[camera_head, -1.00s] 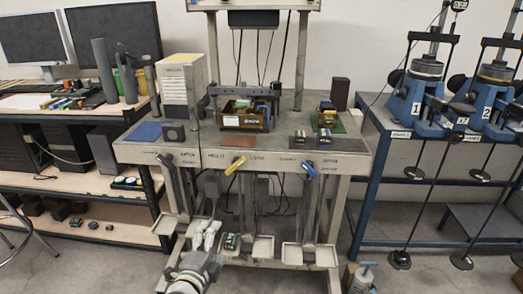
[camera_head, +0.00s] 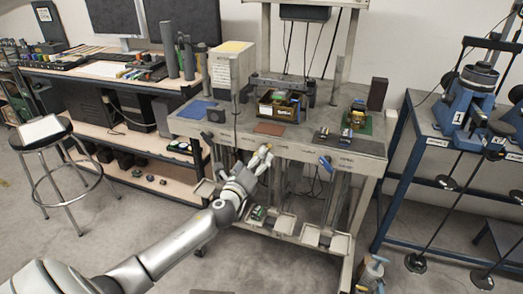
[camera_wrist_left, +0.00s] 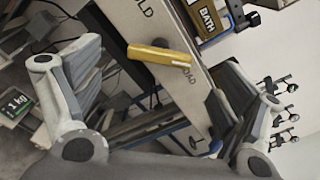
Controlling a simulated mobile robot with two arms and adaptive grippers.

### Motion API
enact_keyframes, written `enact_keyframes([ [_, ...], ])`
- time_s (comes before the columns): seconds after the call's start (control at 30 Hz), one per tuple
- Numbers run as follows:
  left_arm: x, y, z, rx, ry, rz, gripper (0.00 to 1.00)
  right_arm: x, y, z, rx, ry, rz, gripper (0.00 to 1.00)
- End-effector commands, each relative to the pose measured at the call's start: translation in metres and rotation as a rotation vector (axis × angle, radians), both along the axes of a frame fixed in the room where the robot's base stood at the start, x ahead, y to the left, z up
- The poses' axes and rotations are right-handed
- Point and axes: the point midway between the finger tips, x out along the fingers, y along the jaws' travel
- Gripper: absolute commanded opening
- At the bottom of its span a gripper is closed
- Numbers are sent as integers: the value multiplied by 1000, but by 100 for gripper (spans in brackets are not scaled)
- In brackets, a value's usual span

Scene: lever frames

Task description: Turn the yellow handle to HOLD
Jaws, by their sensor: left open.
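The yellow handle (camera_wrist_left: 160,54) is on the bench's front panel, between printed labels at its two sides. One label reads "OLD" with its start cut off; the other is partly legible as "OAD". The head view shows only a little yellow (camera_head: 268,148) by the fingertips. My left gripper (camera_head: 257,163) is open in front of the panel. In the wrist view the handle lies in the gap between the fingers (camera_wrist_left: 158,75), beyond them and apart from both. My right gripper is not in view.
A blue handle (camera_head: 326,163) is on the same panel to the right. Small trays (camera_head: 284,223) hang below, with a green-labelled block (camera_head: 257,213) among them. Boxes and a brown plate (camera_head: 269,129) are on the bench top. A stool (camera_head: 48,150) stands at left on open floor.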

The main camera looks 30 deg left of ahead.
Motion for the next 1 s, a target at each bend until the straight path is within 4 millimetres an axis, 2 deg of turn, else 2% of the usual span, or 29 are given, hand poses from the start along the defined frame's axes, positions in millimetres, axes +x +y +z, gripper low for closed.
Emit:
enact_keyframes([
  [0.1, 22, 5, 1, -2, -2, 1, 91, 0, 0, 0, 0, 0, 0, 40],
  [0.33, 50, 12, 0, -2, -2, 0, 91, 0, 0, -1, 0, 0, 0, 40],
  [0.5, 59, 14, 0, -2, -1, -1, 91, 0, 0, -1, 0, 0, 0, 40],
  [0.8, 60, 14, 0, -2, 0, -1, 91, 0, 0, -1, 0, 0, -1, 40],
  [1.0, 60, 14, 0, -2, 0, -1, 67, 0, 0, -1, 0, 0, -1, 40],
])
